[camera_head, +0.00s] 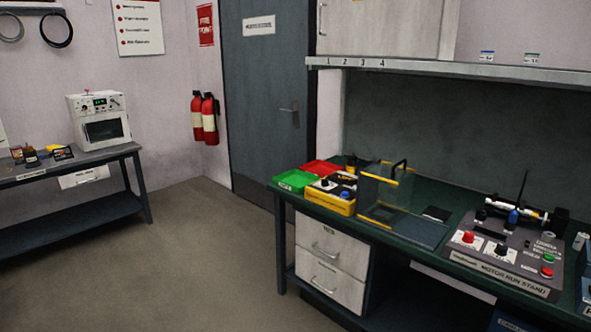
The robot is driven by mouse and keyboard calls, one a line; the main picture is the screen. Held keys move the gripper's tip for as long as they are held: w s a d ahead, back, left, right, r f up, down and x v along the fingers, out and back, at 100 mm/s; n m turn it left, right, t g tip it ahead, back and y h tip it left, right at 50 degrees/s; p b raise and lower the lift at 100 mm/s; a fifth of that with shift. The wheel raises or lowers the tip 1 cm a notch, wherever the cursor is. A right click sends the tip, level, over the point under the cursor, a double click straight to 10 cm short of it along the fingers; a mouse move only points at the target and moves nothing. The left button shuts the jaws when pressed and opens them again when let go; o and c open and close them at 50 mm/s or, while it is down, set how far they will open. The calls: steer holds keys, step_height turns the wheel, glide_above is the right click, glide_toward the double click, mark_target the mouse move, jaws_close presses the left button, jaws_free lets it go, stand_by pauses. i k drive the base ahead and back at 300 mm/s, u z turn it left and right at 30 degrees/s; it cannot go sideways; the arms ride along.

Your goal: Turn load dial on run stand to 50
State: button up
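The run stand (525,262) is a dark panel at the right end of the green bench, with "MOTOR RUN STAND" on its front edge. On its left part are a red knob (468,237) and a dark knob (501,249), each on a white plate. The plates' marks are too small to read, so I cannot tell which knob is the load dial or what value it shows. A green button (548,258) and a red button (547,272) are at its right. My gripper is not in view.
Left of the stand on the bench (440,258) are a clear box (380,190) with yellow edges, a yellow case (330,200), and red (321,168) and green (296,181) trays. A shelf (450,68) overhangs the bench. The floor (190,270) in front is clear.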

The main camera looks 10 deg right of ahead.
mark_target(501, 250)
steer(key=u, duration=1.55)
steer(key=k, duration=0.1)
steer(key=z, duration=2.65)
